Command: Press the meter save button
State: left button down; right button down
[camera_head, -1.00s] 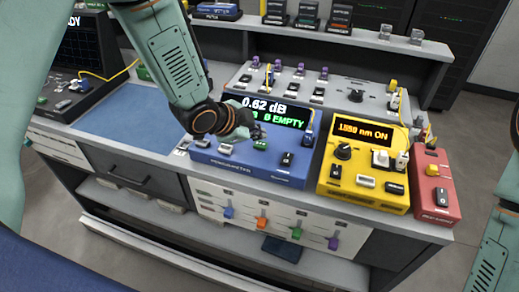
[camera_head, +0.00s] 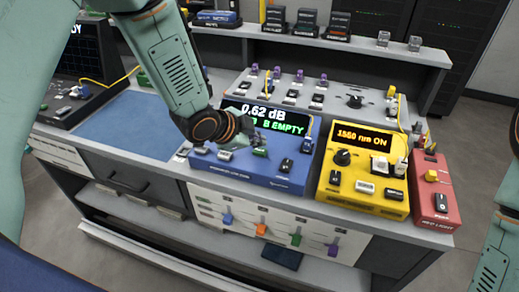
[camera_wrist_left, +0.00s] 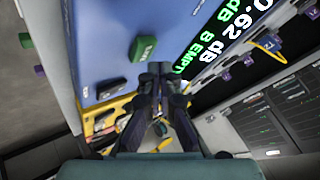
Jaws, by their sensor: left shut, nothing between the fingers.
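The blue meter (camera_head: 258,180) stands on the bench with its screen reading 0.62 dB and "B EMPTY". A green button (camera_head: 260,152) sits on its top face; it is also in the left wrist view (camera_wrist_left: 143,48), where its label is too small to read surely. My left gripper (camera_head: 250,138) is shut and empty, above the meter and just beside the green button. In the left wrist view its fingertips (camera_wrist_left: 160,70) are together below the green button in the picture; I cannot tell whether they touch the meter. My right gripper is out of view.
A yellow unit (camera_head: 362,187) reading "1550 nm ON" and a red unit (camera_head: 431,212) stand right of the meter. Behind is a grey panel (camera_head: 335,98) with purple-capped connectors. A blue mat (camera_head: 130,125) lies clear on the left.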

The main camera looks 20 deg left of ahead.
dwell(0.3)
pick_arm(q)
jog(key=shift+f, duration=0.45)
jog(key=shift+f+b, duration=0.45)
jog(key=shift+b, duration=0.1)
dwell(0.7)
jog(key=shift+r, duration=0.1)
jog(key=shift+r+p, duration=0.8)
jog(key=shift+p, duration=0.1)
jog(key=shift+r, duration=0.1)
